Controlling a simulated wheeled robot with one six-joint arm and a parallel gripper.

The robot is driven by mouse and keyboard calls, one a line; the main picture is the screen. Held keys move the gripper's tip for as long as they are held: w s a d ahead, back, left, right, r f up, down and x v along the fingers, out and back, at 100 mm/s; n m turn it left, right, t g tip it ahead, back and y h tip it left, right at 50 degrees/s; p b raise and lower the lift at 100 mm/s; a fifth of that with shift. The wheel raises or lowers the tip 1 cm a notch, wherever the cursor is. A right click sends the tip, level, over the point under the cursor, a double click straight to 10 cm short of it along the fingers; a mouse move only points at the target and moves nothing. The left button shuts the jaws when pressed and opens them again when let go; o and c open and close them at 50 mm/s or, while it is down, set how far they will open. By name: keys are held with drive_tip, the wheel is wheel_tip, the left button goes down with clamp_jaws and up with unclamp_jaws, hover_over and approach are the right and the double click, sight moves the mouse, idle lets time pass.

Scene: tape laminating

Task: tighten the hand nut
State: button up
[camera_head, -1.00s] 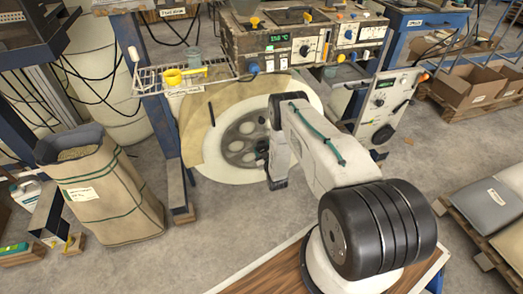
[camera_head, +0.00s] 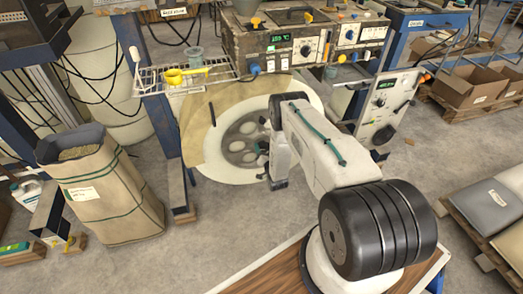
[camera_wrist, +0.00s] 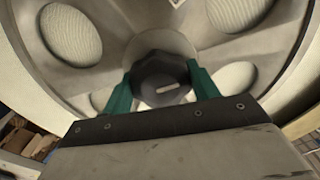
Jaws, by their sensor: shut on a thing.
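The hand nut (camera_wrist: 163,80) is a dark, faceted knob with a pale slot-like mark, at the hub of a grey wheel (camera_wrist: 105,20) with several round openings. In the wrist view my gripper (camera_wrist: 160,88) has its two green fingers on either side of the nut, shut on it. In the head view the wheel (camera_head: 240,145) carries a large pale roll (camera_head: 215,170) below the machine. My gripper (camera_head: 264,150) is at the wheel's hub there, and my arm hides the wheel's right part and the nut.
The machine's control box (camera_head: 275,50) stands above the roll. A wire shelf with a yellow scoop (camera_head: 185,75) juts out at upper left. A blue post (camera_head: 165,130) stands left of the roll, near a large sack (camera_head: 105,195). A panel with a dial (camera_head: 385,100) is at right.

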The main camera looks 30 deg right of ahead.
drive_tip(key=m, duration=0.3)
drive_tip(key=shift+a+f+m, duration=0.1)
drive_tip(key=shift+a+m, duration=0.2)
drive_tip(key=shift+a, duration=0.05)
drive_tip(key=m, duration=0.3)
drive_tip(key=shift+m, duration=0.3)
drive_tip(key=m, duration=0.6)
drive_tip(key=shift+d, duration=0.1)
drive_tip(key=shift+m, duration=0.4)
drive_tip(key=o, duration=1)
drive_tip(key=shift+d, duration=0.1)
drive_tip(key=shift+c, duration=0.2)
drive_tip(key=v, duration=0.8)
